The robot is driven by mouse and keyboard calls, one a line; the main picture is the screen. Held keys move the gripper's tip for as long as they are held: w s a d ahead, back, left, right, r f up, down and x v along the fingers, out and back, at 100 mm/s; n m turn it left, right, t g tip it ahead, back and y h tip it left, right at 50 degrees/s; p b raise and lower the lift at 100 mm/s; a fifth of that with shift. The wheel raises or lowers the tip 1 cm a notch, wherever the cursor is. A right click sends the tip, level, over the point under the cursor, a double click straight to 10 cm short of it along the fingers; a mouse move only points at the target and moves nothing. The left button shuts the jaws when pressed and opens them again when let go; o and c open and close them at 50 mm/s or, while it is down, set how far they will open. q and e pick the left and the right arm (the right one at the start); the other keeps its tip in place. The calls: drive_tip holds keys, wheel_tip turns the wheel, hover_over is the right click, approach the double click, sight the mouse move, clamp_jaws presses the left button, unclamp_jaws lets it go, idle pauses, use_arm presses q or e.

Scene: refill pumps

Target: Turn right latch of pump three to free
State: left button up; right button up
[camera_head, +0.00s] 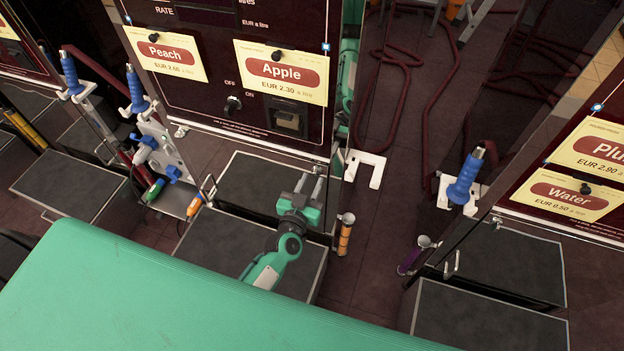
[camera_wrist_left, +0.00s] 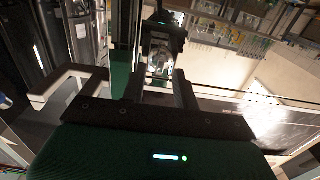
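My left gripper (camera_head: 308,188) is in front of and below the pump front with the Peach (camera_head: 165,56) and Apple (camera_head: 281,75) plates. Its two fingers are apart, pointing at the pump, with nothing held. Small black knobs sit at the plates: one on Peach (camera_head: 154,37), one on Apple (camera_head: 277,55); I cannot tell whether these are latches, nor which pump is three. In the left wrist view the fingers (camera_wrist_left: 158,90) stand apart on either side of a dark box with a bright opening (camera_wrist_left: 160,55), beyond them. My right gripper is not in view.
An OFF/ON knob (camera_head: 232,104) and a grey outlet box (camera_head: 287,122) are on the panel. A white bracket (camera_head: 365,166) juts out at its right. Blue-handled nozzles (camera_head: 464,180) and dark platforms (camera_head: 262,182) stand around. Red hoses (camera_head: 428,110) lie behind.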

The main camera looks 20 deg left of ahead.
use_arm(q)
drive_tip(key=shift+w, duration=0.65)
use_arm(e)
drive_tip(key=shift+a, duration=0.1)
use_arm(q)
clamp_jaws()
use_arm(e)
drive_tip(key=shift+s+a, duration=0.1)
